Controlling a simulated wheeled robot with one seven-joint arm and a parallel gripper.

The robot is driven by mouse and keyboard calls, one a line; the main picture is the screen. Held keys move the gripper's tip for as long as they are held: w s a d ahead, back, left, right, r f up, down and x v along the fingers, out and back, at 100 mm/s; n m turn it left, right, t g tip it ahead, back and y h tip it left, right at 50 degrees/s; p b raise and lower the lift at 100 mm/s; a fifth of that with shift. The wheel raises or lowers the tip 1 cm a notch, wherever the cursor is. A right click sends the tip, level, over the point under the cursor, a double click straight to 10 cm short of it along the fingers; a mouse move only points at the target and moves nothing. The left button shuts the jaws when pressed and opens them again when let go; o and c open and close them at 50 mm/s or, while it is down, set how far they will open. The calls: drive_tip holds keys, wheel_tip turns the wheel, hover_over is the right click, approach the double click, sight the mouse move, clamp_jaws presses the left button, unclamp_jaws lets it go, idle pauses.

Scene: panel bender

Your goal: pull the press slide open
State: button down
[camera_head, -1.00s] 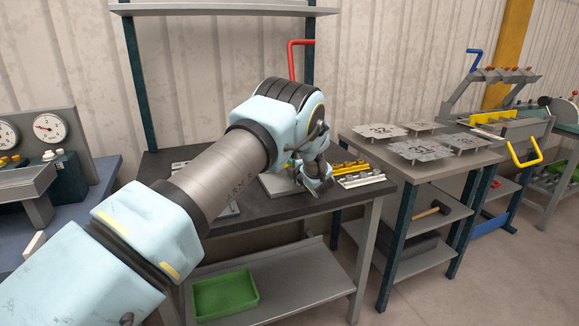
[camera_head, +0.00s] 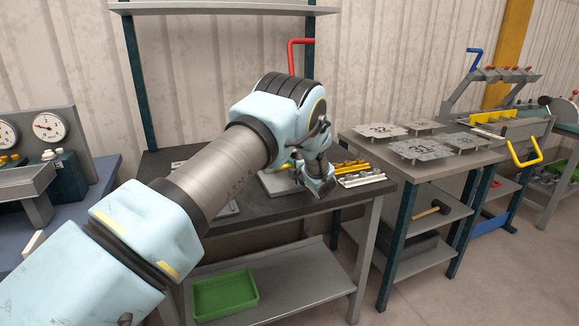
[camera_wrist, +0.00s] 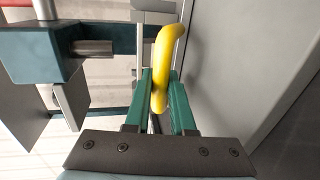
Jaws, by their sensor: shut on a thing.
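The yellow handle (camera_wrist: 161,75) of the press slide runs between the two green fingers of my gripper (camera_wrist: 160,88) in the wrist view. The fingers are closed on it from both sides. In the head view my gripper (camera_head: 320,188) is low over the front of the dark workbench, and the grasped handle is hidden behind it. The press shows only in part: its red lever (camera_head: 291,60) rises behind my arm, and a pale base plate (camera_head: 274,184) shows beside the gripper. My arm hides most of the slide.
The dark bench (camera_head: 245,209) carries a rack of metal parts (camera_head: 362,180) just right of my gripper. A side table (camera_head: 470,163) with numbered plates stands further right, and the blue-levered bender (camera_head: 510,130) beyond it. A green tray (camera_head: 225,296) lies on the lower shelf.

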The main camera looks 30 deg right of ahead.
drive_tip(key=f+b+v, duration=0.1)
drive_tip(key=v, duration=0.3)
drive_tip(key=f+b+v, duration=0.1)
drive_tip(key=v, duration=0.3)
drive_tip(key=b+v, duration=0.1)
drive_tip(key=v, duration=0.3)
drive_tip(key=shift+s+f+b, duration=0.3)
drive_tip(key=shift+s+f, duration=0.1)
drive_tip(key=c, duration=1)
unclamp_jaws()
drive_tip(key=shift+s, duration=0.15)
drive_tip(key=shift+o, duration=1.1)
drive_tip(key=b+v, duration=0.3)
drive_tip(key=v, duration=0.7)
drive_tip(key=shift+s, duration=0.3)
